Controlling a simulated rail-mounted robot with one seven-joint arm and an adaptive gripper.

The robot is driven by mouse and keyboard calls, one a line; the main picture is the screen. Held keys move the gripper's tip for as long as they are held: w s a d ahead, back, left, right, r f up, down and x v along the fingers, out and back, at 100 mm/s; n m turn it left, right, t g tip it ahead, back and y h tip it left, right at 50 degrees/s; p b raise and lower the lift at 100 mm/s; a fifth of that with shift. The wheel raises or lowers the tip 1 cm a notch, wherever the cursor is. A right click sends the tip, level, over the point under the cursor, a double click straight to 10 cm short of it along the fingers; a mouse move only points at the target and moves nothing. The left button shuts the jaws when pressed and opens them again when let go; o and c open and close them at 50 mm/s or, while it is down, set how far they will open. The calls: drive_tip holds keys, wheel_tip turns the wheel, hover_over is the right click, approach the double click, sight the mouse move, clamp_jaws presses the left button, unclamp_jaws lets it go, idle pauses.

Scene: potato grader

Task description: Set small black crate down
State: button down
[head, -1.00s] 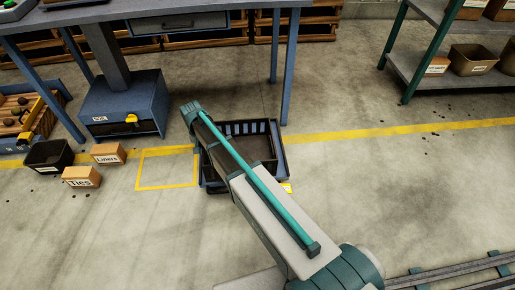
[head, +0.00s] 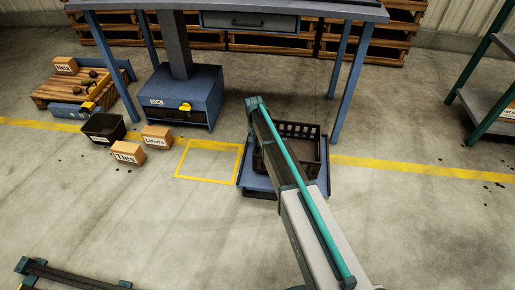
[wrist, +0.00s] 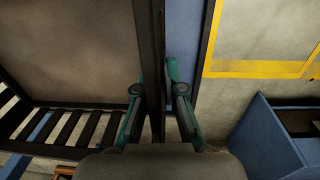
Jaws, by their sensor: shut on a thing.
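The small black crate (head: 304,157), with slotted sides, is at the blue low platform (head: 322,186) below the table. It looks upright, and its inside looks empty where visible. In the wrist view, my gripper (wrist: 157,78) is shut on the crate's dark wall (wrist: 153,30), one finger on each side. The crate's floor (wrist: 70,45) is left of the wall, and a strip of the blue platform (wrist: 183,35) shows right of it. My arm hides the crate's left part and my gripper in the head view. I cannot tell whether the crate touches the platform.
A yellow floor outline (head: 207,161) lies empty left of the platform. Further left are a black bin (head: 103,128), a Liners box (head: 157,136) and a Ties box (head: 128,153). Blue table legs (head: 345,85) stand behind. Open floor lies in front.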

drive_tip(key=f, duration=0.1)
drive_tip(key=w+f+b, duration=0.1)
drive_tip(key=f, duration=0.3)
drive_tip(key=shift+w+d+b, duration=0.2)
drive_tip(key=shift+w+b, duration=0.15)
drive_tip(key=shift+b, duration=0.05)
drive_tip(key=c, duration=1.3)
unclamp_jaws()
drive_tip(key=shift+r, duration=0.2)
drive_tip(key=r+p, duration=0.1)
drive_tip(key=r, duration=0.3)
drive_tip(key=r+p, duration=0.1)
drive_tip(key=r, duration=0.2)
drive_tip(key=r+p, duration=0.1)
drive_tip(key=r, duration=0.3)
drive_tip(key=shift+a+r+p, duration=0.35)
drive_tip(key=shift+p, duration=0.05)
